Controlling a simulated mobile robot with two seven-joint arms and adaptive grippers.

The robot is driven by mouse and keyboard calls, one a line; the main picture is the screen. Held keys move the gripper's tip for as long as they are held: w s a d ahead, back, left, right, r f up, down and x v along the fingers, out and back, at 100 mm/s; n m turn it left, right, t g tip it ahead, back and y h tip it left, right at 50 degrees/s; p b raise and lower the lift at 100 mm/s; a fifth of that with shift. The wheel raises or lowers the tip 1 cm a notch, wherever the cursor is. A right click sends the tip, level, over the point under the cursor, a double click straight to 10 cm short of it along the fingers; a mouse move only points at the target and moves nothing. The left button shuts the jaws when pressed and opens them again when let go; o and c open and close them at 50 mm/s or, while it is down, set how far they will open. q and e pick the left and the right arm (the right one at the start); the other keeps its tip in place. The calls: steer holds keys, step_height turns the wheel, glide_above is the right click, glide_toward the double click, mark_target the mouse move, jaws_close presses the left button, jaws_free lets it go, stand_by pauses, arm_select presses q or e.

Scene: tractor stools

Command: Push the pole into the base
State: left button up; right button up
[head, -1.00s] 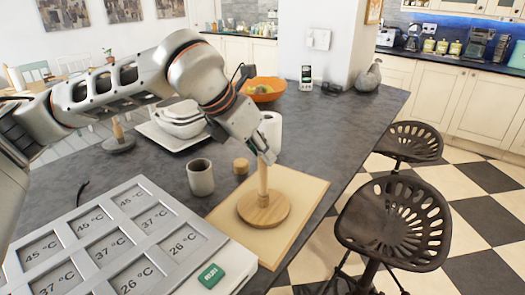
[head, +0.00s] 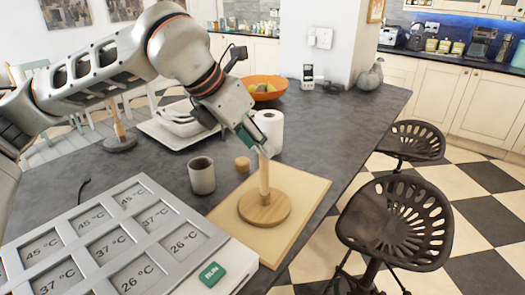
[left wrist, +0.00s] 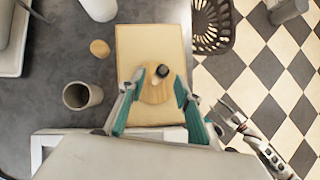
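The wooden pole (head: 264,178) stands upright on the round wooden base (head: 264,208), its lower end at the middle of the disc. I cannot tell how deep it sits. In the left wrist view, the base (left wrist: 152,95) shows from above, with a small dark round spot over it that seems to be the pole's top. My left gripper (head: 256,145) is just above the pole's top in the head view. In the left wrist view, its teal fingers (left wrist: 160,82) are spread apart, with nothing held. My right gripper (left wrist: 229,112) shows over the floor; its opening is unclear.
The base rests on a tan board (head: 303,190). A mug (head: 201,176), a small wooden disc (head: 242,164) and a paper roll (head: 269,130) stand nearby. A temperature panel (head: 105,238) fills the front left. Black stools (head: 395,225) stand right of the table.

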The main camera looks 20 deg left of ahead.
arm_select(q)
steer(key=v, duration=0.7)
steer(key=shift+s+r, duration=0.2)
steer(key=shift+r, duration=0.1)
steer(key=shift+s+f, duration=0.1)
